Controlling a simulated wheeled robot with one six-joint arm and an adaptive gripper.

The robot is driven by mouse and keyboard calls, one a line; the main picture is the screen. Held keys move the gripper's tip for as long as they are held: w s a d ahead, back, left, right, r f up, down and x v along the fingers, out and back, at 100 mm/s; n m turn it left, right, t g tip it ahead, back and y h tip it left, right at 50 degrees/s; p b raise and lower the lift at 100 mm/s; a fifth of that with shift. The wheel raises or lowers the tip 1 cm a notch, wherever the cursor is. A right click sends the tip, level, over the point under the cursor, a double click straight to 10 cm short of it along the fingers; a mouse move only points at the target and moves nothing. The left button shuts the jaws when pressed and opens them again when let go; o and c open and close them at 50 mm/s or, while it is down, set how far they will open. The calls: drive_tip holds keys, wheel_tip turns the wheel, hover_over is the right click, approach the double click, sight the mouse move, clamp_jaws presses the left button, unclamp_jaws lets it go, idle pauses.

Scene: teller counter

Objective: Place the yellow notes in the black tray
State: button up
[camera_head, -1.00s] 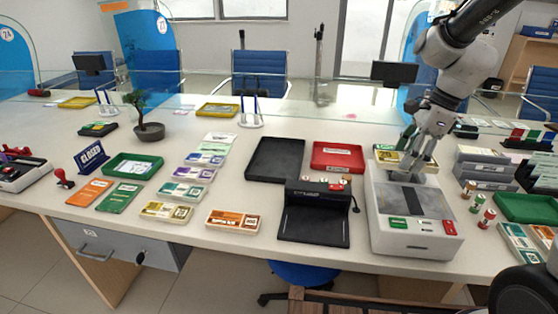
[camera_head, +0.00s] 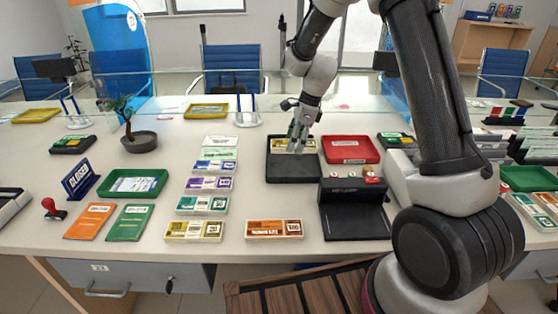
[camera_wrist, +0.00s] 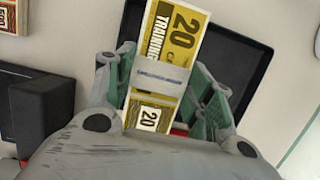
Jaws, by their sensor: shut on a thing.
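The yellow notes (camera_wrist: 172,48) are a banded bundle marked 20, held between the fingers of my gripper (camera_wrist: 165,95). In the head view the bundle (camera_head: 280,145) shows at the far part of the black tray (camera_head: 287,181), with my gripper (camera_head: 296,143) over it. The tray is flat with a low rim and looks otherwise empty. In the wrist view its dark floor (camera_wrist: 235,45) lies behind the notes. I cannot tell whether the notes touch the tray floor. Another yellow bundle (camera_head: 195,230) lies at the front of the counter.
A red tray (camera_head: 350,160) stands right of the black tray. A black device (camera_head: 355,222) stands in front, with small stamps behind it. An orange bundle (camera_head: 273,229) lies front left. Several other bundles lie in a column to the left. My arm covers much of the right side.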

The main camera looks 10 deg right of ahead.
sight(291, 170)
wheel_tip(291, 170, down, 9)
drive_tip(key=shift+r, duration=0.15)
idle(0.4)
drive_tip(key=o, duration=1.1)
drive_tip(key=shift+o, duration=0.2)
